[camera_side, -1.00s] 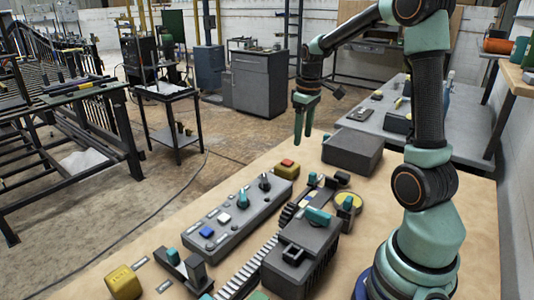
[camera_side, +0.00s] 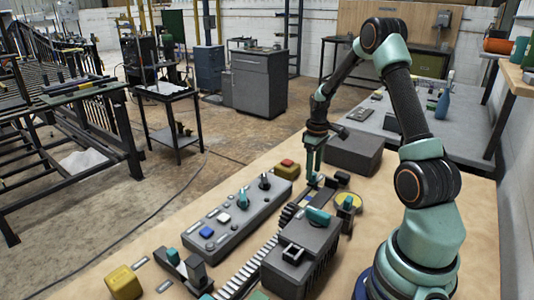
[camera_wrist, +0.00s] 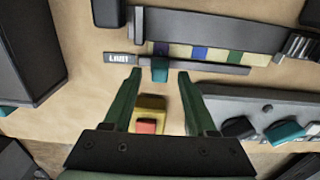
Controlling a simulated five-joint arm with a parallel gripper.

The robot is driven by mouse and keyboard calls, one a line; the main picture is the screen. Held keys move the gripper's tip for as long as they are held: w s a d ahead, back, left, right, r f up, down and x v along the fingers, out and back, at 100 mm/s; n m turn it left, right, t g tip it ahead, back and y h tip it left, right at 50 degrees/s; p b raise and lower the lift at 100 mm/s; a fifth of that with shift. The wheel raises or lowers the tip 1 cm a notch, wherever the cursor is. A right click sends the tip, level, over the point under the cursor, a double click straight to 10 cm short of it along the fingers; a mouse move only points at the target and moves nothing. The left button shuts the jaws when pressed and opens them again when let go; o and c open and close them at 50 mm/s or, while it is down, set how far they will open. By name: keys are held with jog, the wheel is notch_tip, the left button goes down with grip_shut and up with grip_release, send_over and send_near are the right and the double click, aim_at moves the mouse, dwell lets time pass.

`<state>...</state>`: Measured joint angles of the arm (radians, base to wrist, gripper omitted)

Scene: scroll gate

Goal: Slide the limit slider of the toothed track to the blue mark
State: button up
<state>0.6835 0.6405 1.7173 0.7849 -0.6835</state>
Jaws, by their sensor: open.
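In the wrist view the limit slider (camera_wrist: 160,69) is a small teal block on a dark rail (camera_wrist: 215,67), beside the "LIMIT" label (camera_wrist: 118,58). A strip of coloured marks runs along the rail. The blue mark (camera_wrist: 199,53) lies right of the slider; a purple mark (camera_wrist: 160,48) is directly beside the slider and a green mark (camera_wrist: 235,57) is farther right. My gripper (camera_wrist: 160,77) is open, its fingertips on either side of the slider with gaps. In the side view my gripper (camera_side: 314,181) points down at the rail's far end and hides most of the slider.
A yellow block with a red button (camera_wrist: 147,118) lies between my fingers in the wrist view, nearer the wrist. A grey control panel (camera_side: 235,218) with knobs stands left of the track. A dark grey box (camera_side: 352,153) stands behind, and a grey housing (camera_side: 300,262) in front.

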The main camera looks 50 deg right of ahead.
jog(key=shift+f, duration=1.15)
grip_shut()
dwell(0.6)
